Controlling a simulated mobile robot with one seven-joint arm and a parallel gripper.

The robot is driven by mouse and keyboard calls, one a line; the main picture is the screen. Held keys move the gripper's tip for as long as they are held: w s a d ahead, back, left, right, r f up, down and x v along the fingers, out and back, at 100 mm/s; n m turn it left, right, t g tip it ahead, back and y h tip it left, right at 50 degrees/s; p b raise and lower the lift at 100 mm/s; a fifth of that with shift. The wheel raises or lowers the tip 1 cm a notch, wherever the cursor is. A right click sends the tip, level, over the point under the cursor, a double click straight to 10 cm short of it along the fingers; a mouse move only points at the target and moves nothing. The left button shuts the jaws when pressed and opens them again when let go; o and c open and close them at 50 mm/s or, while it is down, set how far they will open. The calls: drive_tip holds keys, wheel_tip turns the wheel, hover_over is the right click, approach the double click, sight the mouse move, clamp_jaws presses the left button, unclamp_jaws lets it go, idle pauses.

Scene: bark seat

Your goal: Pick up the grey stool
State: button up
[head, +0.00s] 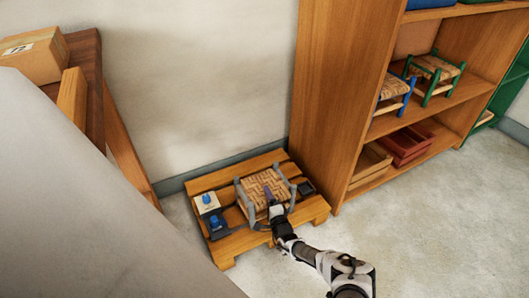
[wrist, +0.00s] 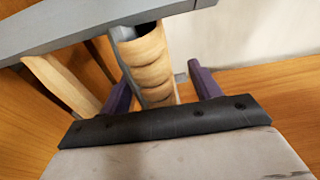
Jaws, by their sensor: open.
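The grey stool (head: 259,187) has a grey frame and a woven tan seat. It stands on a low wooden pallet (head: 229,253) against the wall in the head view. My gripper (head: 270,200) is at the front side of the stool, close to its seat. In the wrist view a grey rail of the stool (wrist: 85,32) crosses the top, and the woven seat edge shows below it. The two purple fingers of my gripper (wrist: 158,72) stand apart on either side of this woven part. Contact with the fingers cannot be made out.
On the pallet, a white box (head: 207,203) and a dark box (head: 217,222) with blue tops lie left of the stool. A small dark item (head: 306,188) lies right of it. A wooden shelf (head: 335,90) with other stools rises at the right. Floor is clear in front.

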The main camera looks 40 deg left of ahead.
drive_tip(key=shift+w+a, duration=0.15)
drive_tip(key=c, duration=1.2)
drive_tip(key=shift+c, duration=0.8)
drive_tip(key=shift+r, duration=0.15)
